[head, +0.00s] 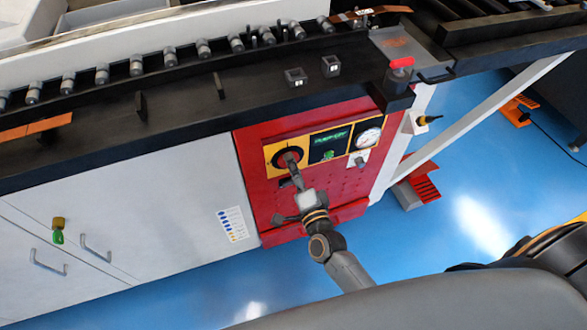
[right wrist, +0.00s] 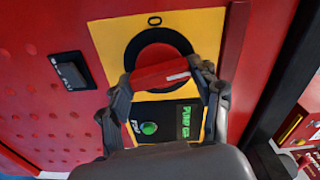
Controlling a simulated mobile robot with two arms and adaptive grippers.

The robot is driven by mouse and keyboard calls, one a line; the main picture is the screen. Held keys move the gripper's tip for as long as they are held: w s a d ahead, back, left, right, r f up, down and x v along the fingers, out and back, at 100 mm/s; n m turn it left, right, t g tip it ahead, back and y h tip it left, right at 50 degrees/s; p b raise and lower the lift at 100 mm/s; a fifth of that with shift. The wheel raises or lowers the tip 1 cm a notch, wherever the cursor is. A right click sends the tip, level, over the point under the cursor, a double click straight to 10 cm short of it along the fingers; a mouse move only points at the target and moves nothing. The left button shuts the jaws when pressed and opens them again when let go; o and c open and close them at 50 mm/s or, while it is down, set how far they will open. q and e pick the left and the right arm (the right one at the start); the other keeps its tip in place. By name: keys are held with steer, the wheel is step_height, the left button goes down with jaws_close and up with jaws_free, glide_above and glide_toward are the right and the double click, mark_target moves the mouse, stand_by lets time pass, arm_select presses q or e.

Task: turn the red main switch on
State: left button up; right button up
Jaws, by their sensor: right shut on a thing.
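The red main switch (head: 281,155) is a round knob on a yellow plate in the red panel of the machine's front. In the right wrist view the switch (right wrist: 158,74) shows a red handle bar across a dark ring, slightly tilted, with a white mark near its right end. A "0" is printed on the plate above it. My right gripper (head: 291,162) is at the switch; in the wrist view its fingers (right wrist: 165,86) are shut on the two ends of the handle. My left gripper is not in view.
A red emergency button (head: 401,64) stands on the table corner above. A white sloping leg (head: 470,125) is at right. Blue floor lies open in front.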

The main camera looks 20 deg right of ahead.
steer(key=shift+m, duration=1.1)
steer(key=o, duration=1.2)
steer(key=shift+c, duration=0.2)
steer(key=s, duration=1.2)
steer(key=shift+d, duration=0.2)
